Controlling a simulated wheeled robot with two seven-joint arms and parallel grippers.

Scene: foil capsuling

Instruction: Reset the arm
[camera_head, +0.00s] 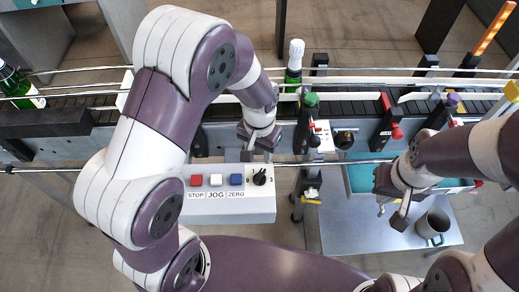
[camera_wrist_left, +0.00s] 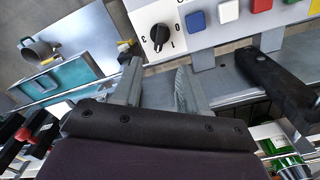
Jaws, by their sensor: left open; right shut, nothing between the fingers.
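My left gripper (camera_head: 257,157) hangs just above the back edge of the white control box (camera_head: 235,207), near its black rotary knob (camera_head: 260,177). In the left wrist view its two fingers (camera_wrist_left: 160,85) are apart with nothing between them, and the knob (camera_wrist_left: 158,37) shows beyond the fingertips, apart from them. The box carries a red STOP button (camera_head: 196,180), a white JOG button (camera_head: 216,179) and a blue ZERO button (camera_head: 236,179). My right gripper (camera_head: 391,214) is shut and empty above the grey side table, left of a metal mug.
A conveyor (camera_head: 350,107) with rails runs across behind the box. A white-topped green bottle (camera_head: 294,62) stands on it, and another bottle (camera_head: 18,88) is at far left. The grey table (camera_head: 345,232) holds a teal tray (camera_head: 360,181) and the mug (camera_head: 433,226).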

